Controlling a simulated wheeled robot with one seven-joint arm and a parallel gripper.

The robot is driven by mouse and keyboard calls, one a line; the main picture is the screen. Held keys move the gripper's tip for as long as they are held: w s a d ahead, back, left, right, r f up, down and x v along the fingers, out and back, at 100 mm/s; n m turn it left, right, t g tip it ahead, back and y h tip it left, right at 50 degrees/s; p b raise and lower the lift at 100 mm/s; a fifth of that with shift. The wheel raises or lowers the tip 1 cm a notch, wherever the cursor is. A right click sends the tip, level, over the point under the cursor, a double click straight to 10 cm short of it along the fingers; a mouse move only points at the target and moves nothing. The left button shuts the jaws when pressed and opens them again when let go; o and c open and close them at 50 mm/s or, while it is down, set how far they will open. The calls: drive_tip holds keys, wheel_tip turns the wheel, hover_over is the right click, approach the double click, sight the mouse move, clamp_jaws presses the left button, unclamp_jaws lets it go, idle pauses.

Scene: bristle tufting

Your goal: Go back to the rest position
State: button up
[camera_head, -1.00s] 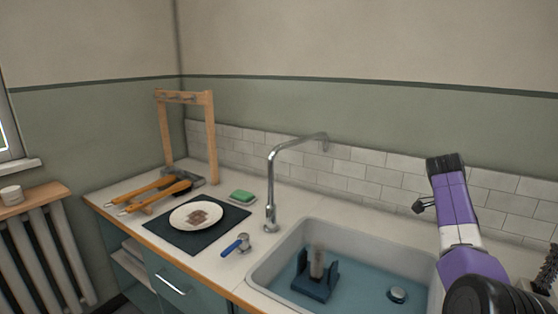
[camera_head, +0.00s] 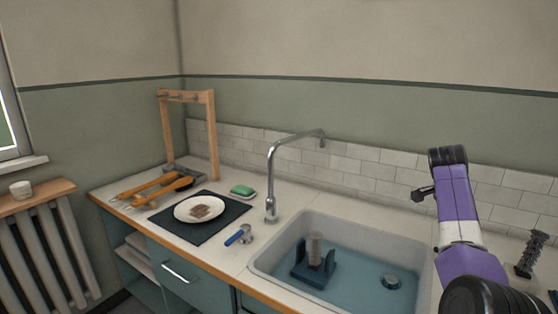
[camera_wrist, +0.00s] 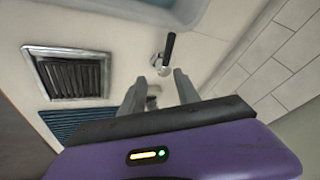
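My purple arm (camera_head: 458,200) rises at the right of the head view, over the counter beside the sink. My gripper (camera_wrist: 160,88) shows in the wrist view with its two grey fingers apart. No held object can be made out between them; a small pale shape there is partly hidden. A blue holder (camera_head: 312,273) with an upright grey-brown block (camera_head: 316,248) stands in the sink (camera_head: 262,266). A dark ribbed, spiral-like item (camera_head: 528,254) stands on the counter to the right of my arm.
A tall tap (camera_head: 270,180) stands behind the sink. Left of it are a blue-handled tool (camera_head: 238,236), a green sponge (camera_head: 242,191), a plate (camera_head: 199,210) on a dark mat (camera_head: 232,222), orange-handled tools (camera_head: 160,188) and a wooden rack (camera_head: 211,140). A dark-handled item (camera_wrist: 169,48) lies ahead of my fingers.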

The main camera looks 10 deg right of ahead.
drive_tip(key=w+a+f+n+t+h, duration=0.2)
drive_tip(key=w+f+n+t+h, duration=0.15)
drive_tip(key=n+t, duration=0.35)
drive_tip(key=s+a+f+n+t+y+p, duration=0.1)
drive_tip(key=s+a+f+n+t, duration=0.3)
drive_tip(key=a, duration=0.5)
drive_tip(key=s+a+f+n+t+y, duration=0.1)
drive_tip(key=s+a+f+n+t, duration=0.2)
drive_tip(key=s+a, duration=0.45)
drive_tip(key=s+a+r+n+y, duration=0.1)
drive_tip(key=s+a+n+y, duration=0.1)
drive_tip(key=s+a, duration=0.6)
drive_tip(key=s+a+r+n+y+p, duration=0.1)
drive_tip(key=s+a, duration=0.7)
drive_tip(key=s, duration=1)
drive_tip(key=s+a+r+n+y+p, duration=0.1)
drive_tip(key=s+a+n+y, duration=0.3)
drive_tip(key=s+a, duration=0.4)
drive_tip(key=v, duration=0.5)
drive_tip(key=shift+s, duration=0.2)
